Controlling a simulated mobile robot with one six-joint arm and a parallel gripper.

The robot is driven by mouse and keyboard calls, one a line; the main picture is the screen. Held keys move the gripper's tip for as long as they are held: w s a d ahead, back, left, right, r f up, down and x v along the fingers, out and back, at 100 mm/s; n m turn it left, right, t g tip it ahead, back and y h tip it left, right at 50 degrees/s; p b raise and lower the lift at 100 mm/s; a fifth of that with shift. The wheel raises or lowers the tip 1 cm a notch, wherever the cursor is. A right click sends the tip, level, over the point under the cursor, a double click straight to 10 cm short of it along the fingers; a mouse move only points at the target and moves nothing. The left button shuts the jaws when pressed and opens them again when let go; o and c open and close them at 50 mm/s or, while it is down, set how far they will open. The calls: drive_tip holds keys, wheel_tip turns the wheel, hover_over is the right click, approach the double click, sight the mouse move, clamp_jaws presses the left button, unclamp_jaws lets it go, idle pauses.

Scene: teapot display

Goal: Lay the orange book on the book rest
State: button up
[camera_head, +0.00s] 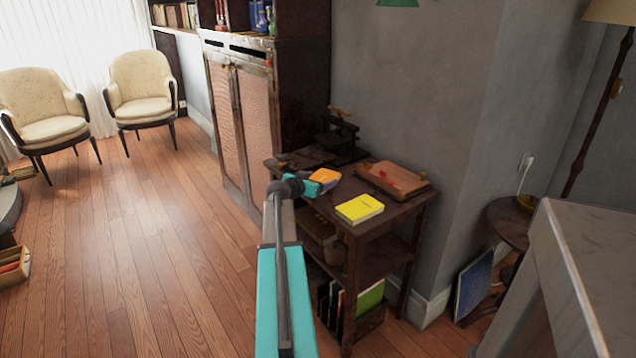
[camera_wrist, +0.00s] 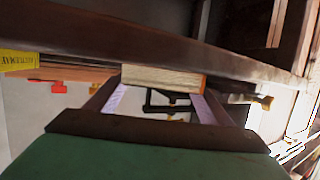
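The orange book (camera_head: 325,175) is at the left front edge of the dark side table (camera_head: 400,211), just beyond my gripper (camera_head: 312,184). In the wrist view, its cream page side and a thin orange edge (camera_wrist: 162,77) face me at the fingertips. My gripper (camera_wrist: 160,92) has its fingers spread about as wide as the book, with a gap between them. I cannot tell whether the fingertips touch the book. The book rest (camera_head: 393,180), a reddish-brown slanted board, stands on the table to the right, near the wall.
A yellow book (camera_head: 359,208) lies at the table's front right; its spine shows in the wrist view (camera_wrist: 18,60). A dark metal stand (camera_head: 338,135) stands at the table's back. A tall cabinet (camera_head: 238,115) is to the left. Open floor (camera_head: 130,240) lies left of my arm.

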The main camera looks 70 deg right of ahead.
drive_tip(key=shift+o, duration=1)
drive_tip(key=shift+r+p, duration=0.2)
drive_tip(key=shift+p, duration=0.1)
drive_tip(key=shift+a, duration=0.35)
drive_tip(key=v, duration=1.1)
drive_tip(key=shift+b, duration=0.35)
drive_tip(key=shift+r, duration=0.1)
drive_tip(key=shift+a, duration=0.1)
